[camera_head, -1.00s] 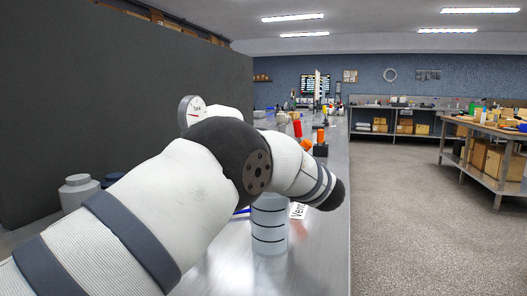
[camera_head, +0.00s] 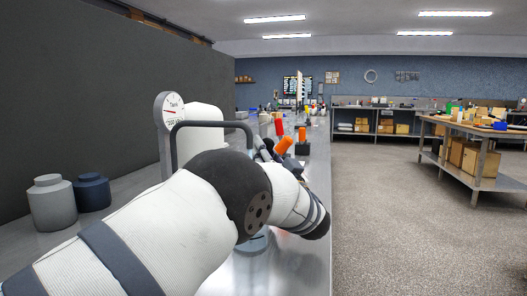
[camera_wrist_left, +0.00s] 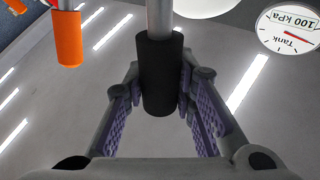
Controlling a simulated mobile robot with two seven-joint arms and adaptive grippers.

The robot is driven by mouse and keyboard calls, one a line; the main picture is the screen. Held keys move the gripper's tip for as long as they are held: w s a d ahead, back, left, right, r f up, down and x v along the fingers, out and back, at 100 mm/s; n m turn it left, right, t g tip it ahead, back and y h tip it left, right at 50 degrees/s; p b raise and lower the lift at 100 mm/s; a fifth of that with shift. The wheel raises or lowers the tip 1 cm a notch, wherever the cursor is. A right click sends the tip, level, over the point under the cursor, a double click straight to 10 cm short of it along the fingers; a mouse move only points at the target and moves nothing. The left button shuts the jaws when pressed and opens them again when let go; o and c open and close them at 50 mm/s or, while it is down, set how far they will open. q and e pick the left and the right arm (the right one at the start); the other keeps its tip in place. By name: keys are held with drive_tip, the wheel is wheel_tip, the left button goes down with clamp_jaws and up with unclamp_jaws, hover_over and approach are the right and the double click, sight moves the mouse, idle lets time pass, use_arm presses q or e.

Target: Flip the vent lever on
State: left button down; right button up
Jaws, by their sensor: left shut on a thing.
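In the left wrist view, my left gripper (camera_wrist_left: 160,82) has its two purple-padded fingers on either side of a black grip (camera_wrist_left: 159,90) on a silver rod, and is shut on it. I cannot read a label on this lever. An orange grip (camera_wrist_left: 68,38) on another rod is at the upper left, apart from the fingers. In the head view, my left arm hides most of the lever area. A tilted orange handle (camera_head: 283,146) shows just beyond it. My right gripper is not in view. No vent label is readable now.
A tank gauge (camera_head: 171,109) stands beside a white vessel (camera_head: 203,115), with a dark bent pipe (camera_head: 212,124) in front. A grey jar (camera_head: 52,204) and a blue jar (camera_head: 92,192) stand at left by the dark wall. The floor to the right is open.

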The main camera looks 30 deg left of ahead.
use_arm(q)
drive_tip(key=c, duration=1.3)
unclamp_jaws()
drive_tip(key=shift+s+d+f, duration=0.15)
drive_tip(key=shift+d+f, duration=0.05)
drive_tip(key=shift+d, duration=0.05)
drive_tip(key=s+d, duration=0.8)
drive_tip(key=d, duration=0.3)
drive_tip(key=shift+s+d+f, duration=0.15)
drive_tip(key=shift+s+f, duration=0.15)
drive_tip(key=shift+f, duration=0.15)
